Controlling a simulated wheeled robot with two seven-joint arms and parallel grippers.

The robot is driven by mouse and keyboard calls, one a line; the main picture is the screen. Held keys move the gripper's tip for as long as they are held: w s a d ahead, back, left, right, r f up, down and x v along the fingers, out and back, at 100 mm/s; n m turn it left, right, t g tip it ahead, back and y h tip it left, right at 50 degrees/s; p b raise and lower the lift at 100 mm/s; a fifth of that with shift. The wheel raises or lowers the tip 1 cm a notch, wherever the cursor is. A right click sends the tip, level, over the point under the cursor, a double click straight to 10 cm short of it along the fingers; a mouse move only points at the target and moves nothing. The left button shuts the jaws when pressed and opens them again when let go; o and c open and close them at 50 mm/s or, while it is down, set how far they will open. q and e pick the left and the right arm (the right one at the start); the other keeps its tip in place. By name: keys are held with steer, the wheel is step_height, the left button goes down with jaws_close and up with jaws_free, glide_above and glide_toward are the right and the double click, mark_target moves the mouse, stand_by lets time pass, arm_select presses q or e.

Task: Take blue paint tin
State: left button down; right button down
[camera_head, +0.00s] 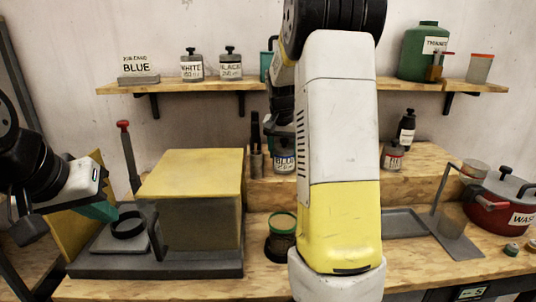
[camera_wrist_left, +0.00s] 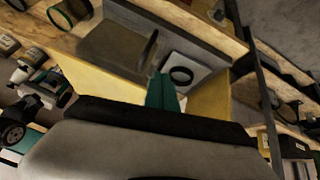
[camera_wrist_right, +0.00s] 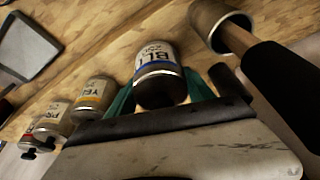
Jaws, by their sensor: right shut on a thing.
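The blue paint tin (camera_wrist_right: 157,62) has a white label reading BLU and a blue band. In the head view the tin (camera_head: 284,163) shows at the wooden step, just left of my right arm, which hides part of the area. My right gripper (camera_wrist_right: 158,88) is shut on the tin, with a green finger on either side of it. My left gripper (camera_head: 102,209) is over the grey base at the left, away from the tin. In the left wrist view its green fingers (camera_wrist_left: 163,92) look closed together with nothing between them.
A yellow-topped box (camera_head: 203,170) stands left of centre. A yellow tin (camera_wrist_right: 92,95) and other tins stand beside the blue one. A brush holder (camera_wrist_right: 221,20) is close on the other side. A red pot (camera_head: 500,204) and a grey tray (camera_head: 404,222) are at the right.

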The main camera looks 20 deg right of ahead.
mark_target(283, 149)
steer(key=shift+f, duration=0.25)
steer(key=shift+f, duration=0.1)
steer(key=shift+c, duration=2)
jaws_free()
steer(key=shift+f, duration=0.1)
steer(key=w+d+r+v, duration=0.1)
steer(key=w+v, duration=0.1)
steer(key=v, duration=1.3)
steer(key=s+a+f+n+t+y, duration=0.1)
steer(key=s+a, duration=0.3)
steer(key=s, duration=0.5)
steer(key=s+a+f+n+t+y, duration=0.1)
steer(key=s+a+f+n, duration=0.2)
steer(key=s, duration=0.6)
steer(key=s+a+f+n+t+y, duration=0.1)
steer(key=s+a+f+n+y, duration=0.1)
steer(key=s+a, duration=0.4)
steer(key=s+n, duration=0.1)
steer(key=s, duration=0.2)
steer(key=shift+a+f, duration=0.3)
steer(key=shift+a, duration=0.1)
